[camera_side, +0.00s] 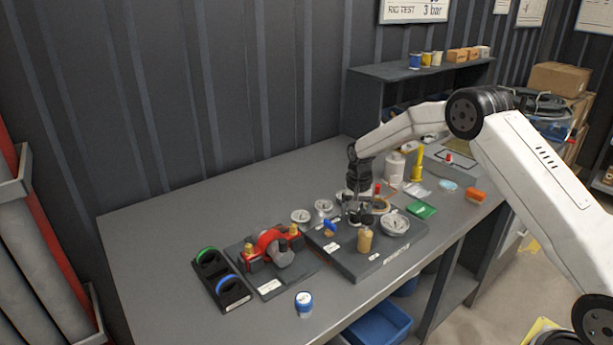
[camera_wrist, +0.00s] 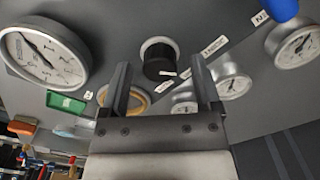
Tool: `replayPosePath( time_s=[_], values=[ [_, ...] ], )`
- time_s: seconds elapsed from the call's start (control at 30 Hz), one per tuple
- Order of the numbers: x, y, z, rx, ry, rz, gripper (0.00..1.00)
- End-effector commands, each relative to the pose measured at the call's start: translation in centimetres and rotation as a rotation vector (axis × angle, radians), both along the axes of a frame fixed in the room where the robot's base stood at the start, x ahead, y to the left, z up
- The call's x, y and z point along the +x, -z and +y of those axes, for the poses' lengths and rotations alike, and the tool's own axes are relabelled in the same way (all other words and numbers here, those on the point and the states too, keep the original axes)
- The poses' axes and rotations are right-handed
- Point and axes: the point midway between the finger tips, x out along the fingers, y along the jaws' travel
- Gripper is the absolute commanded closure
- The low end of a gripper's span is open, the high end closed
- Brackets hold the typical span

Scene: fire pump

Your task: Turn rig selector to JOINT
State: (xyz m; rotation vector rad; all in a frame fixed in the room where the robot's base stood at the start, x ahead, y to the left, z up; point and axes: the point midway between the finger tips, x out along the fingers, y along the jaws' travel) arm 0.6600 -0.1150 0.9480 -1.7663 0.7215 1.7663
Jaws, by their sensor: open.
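The rig selector looks to be the black round knob (camera_wrist: 159,60) with a small white mark, set in a pale ring on the grey panel in the wrist view. White labels (camera_wrist: 194,70) lie beside it; their words are too small to read surely. My gripper (camera_wrist: 163,75) is open, with one finger to each side of the knob in the picture; it seems to be above the knob, and no contact shows. In the side view my gripper (camera_side: 354,212) points down over the rig board (camera_side: 350,262), and hides the knob.
Several gauges surround the gripper, including a large one (camera_side: 394,223). A blue handle (camera_side: 329,227) and a tan cylinder (camera_side: 365,240) stand close by on the board. A red pump part (camera_side: 269,243) sits to the left. The table's left end is clear.

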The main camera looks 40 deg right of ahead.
Motion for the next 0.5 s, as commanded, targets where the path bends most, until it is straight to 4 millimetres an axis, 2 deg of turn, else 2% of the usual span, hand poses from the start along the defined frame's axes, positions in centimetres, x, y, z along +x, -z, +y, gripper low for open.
replayPosePath(
  time_s=[0.17,0.5],
  values=[
    [0.1,-1.2,0.0,-0.001,0.0,-0.002,0.19],
    [0.0,-5.5,0.0,0.0,0.0,-0.003,0.19]
  ],
)
